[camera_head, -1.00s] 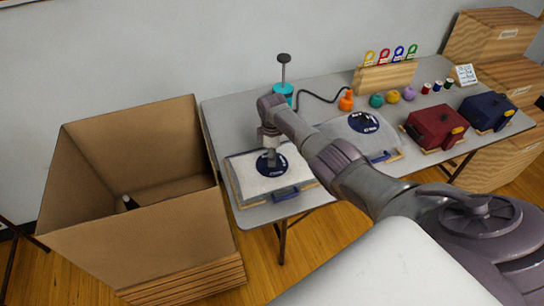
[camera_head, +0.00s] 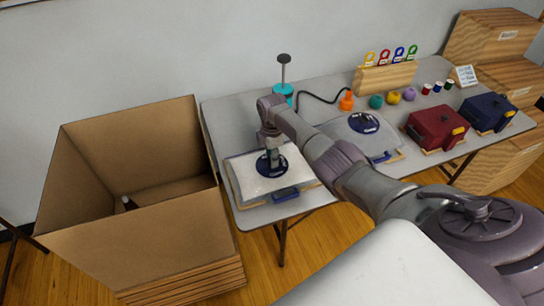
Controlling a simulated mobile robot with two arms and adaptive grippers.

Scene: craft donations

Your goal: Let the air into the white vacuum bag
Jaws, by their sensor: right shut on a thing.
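The white vacuum bag (camera_head: 250,178) lies on its board at the table's near left corner, with a blue clip along its front edge. A dark blue round valve piece (camera_head: 272,170) sits on top of it. My right gripper (camera_head: 271,160) points straight down at this piece and is shut on it, though the fingertips are small and partly unclear. A greyer bag (camera_head: 345,135) with a similar blue round piece lies to the right, partly hidden by my right arm. My left gripper is not in view.
A large open cardboard box (camera_head: 150,235) stands left of the table. A teal pump (camera_head: 284,90) with a black hose to an orange nozzle (camera_head: 346,100) stands behind. Red (camera_head: 436,128) and navy (camera_head: 487,113) packs and yarn balls are at right.

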